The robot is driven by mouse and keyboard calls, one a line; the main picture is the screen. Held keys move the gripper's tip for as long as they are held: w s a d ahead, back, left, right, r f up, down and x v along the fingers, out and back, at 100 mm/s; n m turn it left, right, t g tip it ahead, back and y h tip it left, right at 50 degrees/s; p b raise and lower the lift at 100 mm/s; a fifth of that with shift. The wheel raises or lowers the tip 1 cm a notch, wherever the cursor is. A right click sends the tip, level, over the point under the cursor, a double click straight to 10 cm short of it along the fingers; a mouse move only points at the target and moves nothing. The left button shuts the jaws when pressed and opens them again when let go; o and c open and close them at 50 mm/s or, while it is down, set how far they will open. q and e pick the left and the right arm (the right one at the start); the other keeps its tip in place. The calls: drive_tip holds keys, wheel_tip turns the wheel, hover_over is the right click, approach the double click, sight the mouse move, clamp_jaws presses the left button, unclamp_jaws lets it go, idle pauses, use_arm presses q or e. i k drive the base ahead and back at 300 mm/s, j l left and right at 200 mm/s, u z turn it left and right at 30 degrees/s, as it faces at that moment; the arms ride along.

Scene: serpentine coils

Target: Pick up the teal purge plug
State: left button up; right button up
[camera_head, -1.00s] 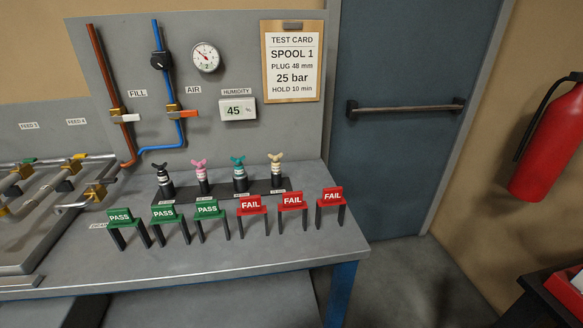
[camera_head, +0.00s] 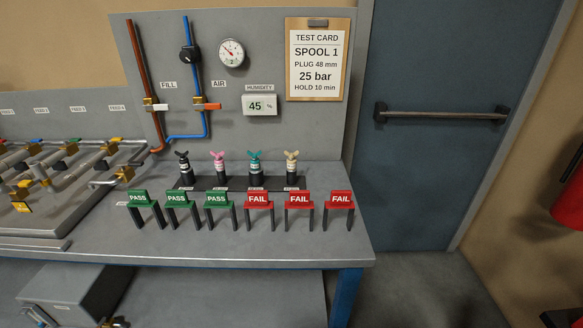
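The teal purge plug (camera_head: 255,167) stands upright in a dark rack (camera_head: 227,184) on the grey bench. It has a teal wing-shaped top and a dark lower body. It is third from the left in the row, between the pink plug (camera_head: 219,165) and the beige plug (camera_head: 291,166). A black plug (camera_head: 183,167) stands at the left end. Neither of my grippers shows in the head view.
Green PASS signs (camera_head: 178,198) and red FAIL signs (camera_head: 299,199) on dark legs stand in front of the rack. Pipework (camera_head: 62,165) fills the bench's left side. The bench top (camera_head: 270,243) is clear along its front edge. A blue door (camera_head: 435,150) is at right.

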sight(256, 166)
drive_tip(key=u, duration=1.55)
drive_tip(key=z, duration=1.3)
drive_tip(key=i+j+u, duration=0.1)
drive_tip(key=j+u, duration=0.2)
drive_tip(key=u, duration=0.2)
drive_tip(key=i+j+u, duration=0.1)
drive_tip(key=j+u, duration=0.15)
drive_tip(key=u, duration=0.25)
